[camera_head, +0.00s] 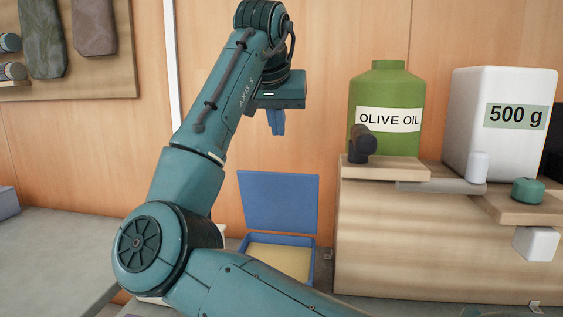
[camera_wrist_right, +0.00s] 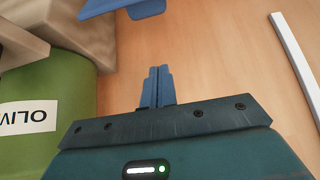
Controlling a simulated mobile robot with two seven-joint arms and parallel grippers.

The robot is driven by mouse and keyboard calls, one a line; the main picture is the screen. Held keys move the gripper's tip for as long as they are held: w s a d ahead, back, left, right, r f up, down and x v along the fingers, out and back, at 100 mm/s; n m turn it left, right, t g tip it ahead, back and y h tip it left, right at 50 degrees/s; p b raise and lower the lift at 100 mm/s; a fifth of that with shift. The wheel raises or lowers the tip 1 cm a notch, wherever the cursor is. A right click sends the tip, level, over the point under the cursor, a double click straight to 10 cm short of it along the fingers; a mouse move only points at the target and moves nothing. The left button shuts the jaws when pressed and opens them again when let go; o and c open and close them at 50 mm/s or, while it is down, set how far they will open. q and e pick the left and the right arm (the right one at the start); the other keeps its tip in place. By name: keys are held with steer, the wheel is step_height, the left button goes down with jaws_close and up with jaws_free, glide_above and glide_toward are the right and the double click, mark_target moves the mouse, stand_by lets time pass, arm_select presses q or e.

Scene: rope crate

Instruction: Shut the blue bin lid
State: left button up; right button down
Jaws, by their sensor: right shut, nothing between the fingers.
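The blue bin (camera_head: 313,262) stands at the lower middle of the head view, with a pale yellowish inside. Its blue lid (camera_head: 278,202) stands up, open, at the back of the bin. My right arm covers the bin's left and front parts. My right gripper (camera_head: 277,121) is above the lid, pointing down, with its blue fingers shut and empty. The shut fingers also show in the right wrist view (camera_wrist_right: 158,87). A blue edge, apparently the lid (camera_wrist_right: 112,6), shows at the top of that view, apart from the fingertips. My left gripper is not in view.
A green olive oil container (camera_head: 386,95) and a white 500 g canister (camera_head: 498,125) stand right of the gripper on a wooden block (camera_head: 430,240). Wooden ledges and small knobs stick out there. A grey worktop (camera_head: 50,255) is at left. The wooden wall is behind.

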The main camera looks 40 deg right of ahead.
mark_target(281, 198)
arm_select(q)
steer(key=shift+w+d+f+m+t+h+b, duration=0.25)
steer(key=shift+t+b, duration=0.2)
steer(key=shift+b, duration=0.45)
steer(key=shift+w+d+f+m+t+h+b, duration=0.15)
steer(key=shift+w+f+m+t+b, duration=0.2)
steer(key=shift+b, duration=0.55)
arm_select(e)
steer(key=shift+w+d+f, duration=0.2)
steer(key=shift+d+f, duration=0.05)
steer(key=shift+f, duration=1.25)
steer(key=shift+w+d+f, duration=0.2)
steer(key=shift+d+f, duration=0.05)
steer(key=shift+f, duration=1.25)
steer(key=shift+w+d+f, duration=0.2)
steer(key=shift+d+f, duration=0.05)
steer(key=shift+f, duration=1.25)
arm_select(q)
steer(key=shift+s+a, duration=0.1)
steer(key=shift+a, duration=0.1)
